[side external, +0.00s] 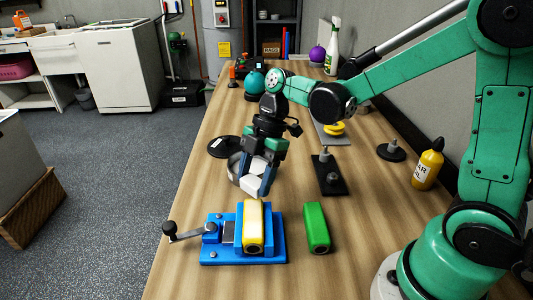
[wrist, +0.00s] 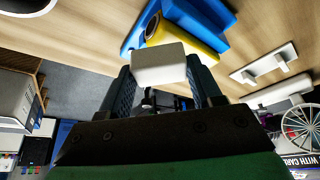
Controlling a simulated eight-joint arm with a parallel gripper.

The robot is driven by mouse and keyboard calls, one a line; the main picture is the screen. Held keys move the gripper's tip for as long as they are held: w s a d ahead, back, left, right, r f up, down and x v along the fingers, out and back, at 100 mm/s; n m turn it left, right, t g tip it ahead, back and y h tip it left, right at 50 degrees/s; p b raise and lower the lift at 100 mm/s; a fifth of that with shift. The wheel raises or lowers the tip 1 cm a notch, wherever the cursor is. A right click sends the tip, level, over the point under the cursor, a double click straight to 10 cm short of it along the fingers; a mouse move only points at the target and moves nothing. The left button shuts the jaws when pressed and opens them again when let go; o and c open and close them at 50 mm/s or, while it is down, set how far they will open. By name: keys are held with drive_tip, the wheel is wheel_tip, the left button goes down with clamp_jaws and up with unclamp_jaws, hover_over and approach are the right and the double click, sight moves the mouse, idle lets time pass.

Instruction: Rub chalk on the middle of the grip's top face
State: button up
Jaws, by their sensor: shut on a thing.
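My gripper (side external: 258,176) is shut on a white chalk block (side external: 250,184). It holds the block above the table, just behind and above the yellow grip (side external: 253,226). The yellow grip lies in a blue vise (side external: 272,243) with a crank handle on its left; a round hole shows in its near end. In the wrist view the chalk block (wrist: 158,65) sits between my fingers (wrist: 160,84) and covers part of the yellow grip (wrist: 203,43). Whether the chalk touches the grip is hard to tell; it looks apart.
A green block (side external: 316,228) lies right of the vise. A round metal bowl (side external: 233,167) stands behind my gripper, with a black disc (side external: 223,146) beyond it. A black plate with a peg (side external: 329,177) and a yellow bottle (side external: 428,166) are to the right.

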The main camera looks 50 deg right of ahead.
drive_tip(key=shift+r, duration=2.95)
